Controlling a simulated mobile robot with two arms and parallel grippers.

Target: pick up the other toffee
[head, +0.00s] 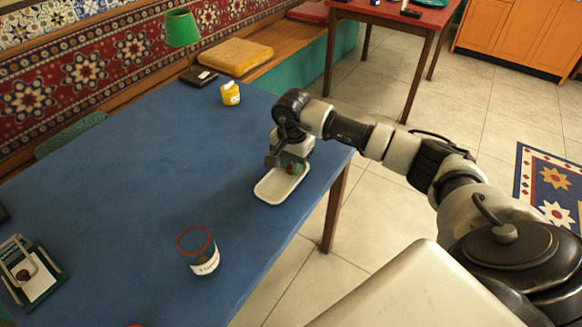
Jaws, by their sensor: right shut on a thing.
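My right gripper (287,160) reaches in from the right over the far end of a small white tray (272,193) near the right edge of the blue table. It points down and is shut on a small green and brown thing, seemingly the toffee (296,168). The arm and fingers partly hide it, and I cannot tell whether it still touches the tray. The near part of the tray looks bare. My left gripper is not in view.
On the blue table (130,190) stand a red-rimmed labelled jar (204,263), a yellow pot (230,93) and, at lower left, a metal-framed holder (32,278). A green lamp (182,28) and cushioned bench line the wall. The table's middle is clear.

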